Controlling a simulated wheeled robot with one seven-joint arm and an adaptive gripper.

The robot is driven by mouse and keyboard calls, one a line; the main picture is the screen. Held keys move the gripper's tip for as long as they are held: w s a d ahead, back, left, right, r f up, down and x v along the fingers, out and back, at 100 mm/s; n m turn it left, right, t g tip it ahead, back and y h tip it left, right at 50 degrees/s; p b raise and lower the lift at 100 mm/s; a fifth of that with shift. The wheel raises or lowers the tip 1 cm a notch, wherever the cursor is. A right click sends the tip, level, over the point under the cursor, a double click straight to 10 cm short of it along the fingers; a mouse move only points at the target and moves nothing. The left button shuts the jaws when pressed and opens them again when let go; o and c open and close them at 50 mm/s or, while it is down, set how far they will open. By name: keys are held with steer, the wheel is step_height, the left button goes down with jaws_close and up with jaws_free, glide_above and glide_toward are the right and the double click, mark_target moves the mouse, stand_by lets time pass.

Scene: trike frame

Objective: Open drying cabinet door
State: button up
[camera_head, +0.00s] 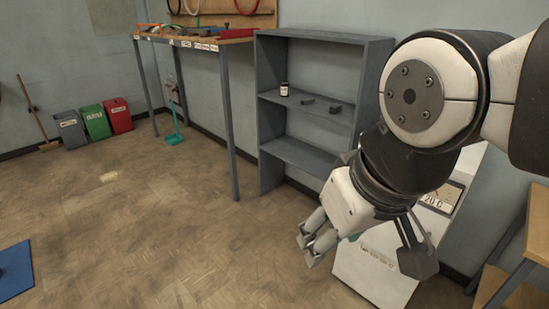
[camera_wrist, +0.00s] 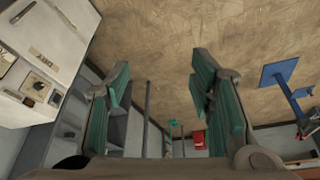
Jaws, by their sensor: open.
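The white drying cabinet (camera_head: 372,272) stands at the lower right in the head view, partly hidden behind my arm. A panel marked "20 C" (camera_head: 437,199) shows on it. My gripper (camera_head: 308,245) is open and empty, in front of the cabinet and to its left in the picture. In the wrist view the cabinet (camera_wrist: 62,48) is at the upper left, outside the fingers, with a dark handle-like bar (camera_wrist: 20,11) and a dial panel (camera_wrist: 40,86).
A grey shelf unit (camera_head: 268,118) with a small jar (camera_head: 284,89) stands behind my arm. A workbench (camera_head: 228,34) is left of it. A wooden table (camera_head: 515,285) is at the right edge. Coloured bins (camera_head: 96,124) are far left. The middle floor is clear.

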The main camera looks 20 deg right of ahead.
steer(key=shift+w+d+f, duration=0.1)
steer(key=shift+d+f, duration=0.05)
steer(key=shift+c, duration=1)
steer(key=w+d+f+n+g+h+b, duration=0.1)
steer(key=w+d+f+g+h+b, duration=0.3)
steer(key=d+f, duration=0.5)
steer(key=w+d+f+n+g+h+b, duration=0.25)
steer(key=w+d+f+b, duration=0.35)
steer(key=d, duration=0.5)
steer(key=w+d+f+n+g+h+b, duration=0.1)
steer(key=w+d+f+g+h+b, duration=0.25)
steer(key=d+f, duration=0.6)
steer(key=w+d+f+n+t+h+b, duration=0.1)
steer(key=w+d+f+n+h+b, duration=0.25)
steer(key=f, duration=0.55)
steer(key=d+f+n+t+h+b, duration=0.15)
steer(key=d+f+n, duration=0.25)
steer(key=d+f, duration=0.4)
steer(key=w+d+f+n+h+b, duration=0.2)
steer(key=d+f+n+h+b, duration=0.15)
steer(key=f, duration=0.65)
steer(key=shift+y, duration=0.45)
steer(key=d, duration=0.4)
steer(key=s+d+b, duration=0.1)
steer(key=d, duration=0.4)
steer(key=s+d+b, duration=0.1)
steer(key=d, duration=0.4)
steer(key=shift+s+f, duration=0.15)
steer(key=shift+s, duration=0.05)
jaws_close()
